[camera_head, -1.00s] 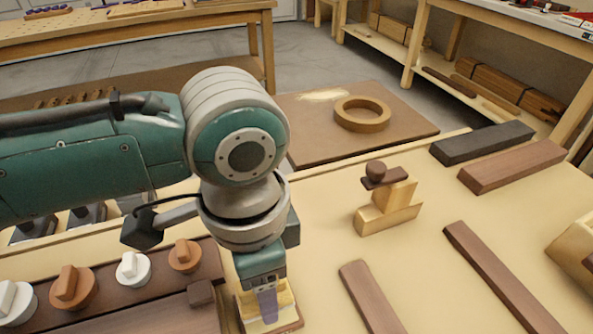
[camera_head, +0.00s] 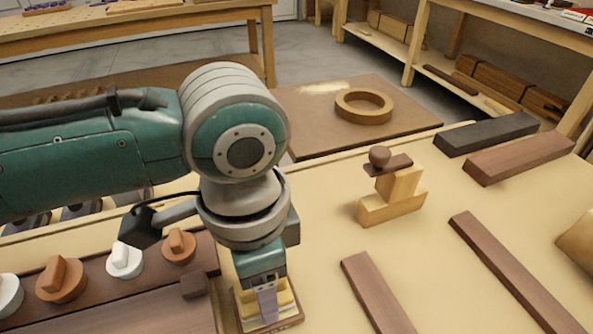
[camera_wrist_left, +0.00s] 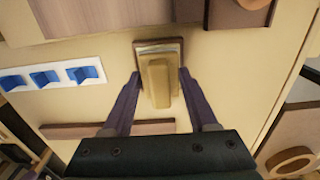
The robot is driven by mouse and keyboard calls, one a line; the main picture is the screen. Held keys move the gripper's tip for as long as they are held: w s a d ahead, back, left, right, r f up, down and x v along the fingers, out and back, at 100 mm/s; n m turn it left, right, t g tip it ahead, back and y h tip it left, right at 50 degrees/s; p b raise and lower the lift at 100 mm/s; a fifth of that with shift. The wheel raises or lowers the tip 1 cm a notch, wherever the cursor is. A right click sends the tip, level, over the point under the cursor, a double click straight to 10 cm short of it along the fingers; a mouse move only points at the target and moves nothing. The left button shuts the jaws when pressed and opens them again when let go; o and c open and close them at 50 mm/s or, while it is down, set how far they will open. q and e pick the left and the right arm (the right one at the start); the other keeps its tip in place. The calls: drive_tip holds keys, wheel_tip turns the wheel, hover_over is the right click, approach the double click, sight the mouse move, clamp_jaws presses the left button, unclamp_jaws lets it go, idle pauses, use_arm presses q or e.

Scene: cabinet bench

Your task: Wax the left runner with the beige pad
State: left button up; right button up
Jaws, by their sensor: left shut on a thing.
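The beige pad (camera_head: 284,300), a pale block on a brown-edged base, is under my left gripper (camera_head: 266,302) at the bottom centre of the head view. In the wrist view the beige pad (camera_wrist_left: 157,80) sits between the two fingers of my left gripper (camera_wrist_left: 160,88), which is shut on it. I cannot tell whether its base touches the bench. The left runner (camera_head: 375,292), a brown strip, lies to the right of the pad, apart from it. It seems to be the brown strip (camera_wrist_left: 105,129) in the wrist view. A second runner (camera_head: 515,270) lies further right. My right gripper is out of view.
A board with several knobs (camera_head: 60,280) lies left of the pad. A stepped wooden block (camera_head: 392,204) with a dark knobbed piece on top stands beyond the left runner. Black and brown bars (camera_head: 487,133) lie at the far right. Bench between the runners is clear.

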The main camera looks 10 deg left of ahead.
use_arm(q)
drive_tip(key=shift+f+b, duration=0.3)
drive_tip(key=shift+f, duration=0.2)
idle(0.3)
drive_tip(key=shift+f, duration=0.15)
idle(1.5)
wheel_tip(320, 180, up, 7)
drive_tip(key=p, duration=0.9)
drive_tip(key=shift+r, duration=0.2)
drive_tip(key=shift+f, duration=0.1)
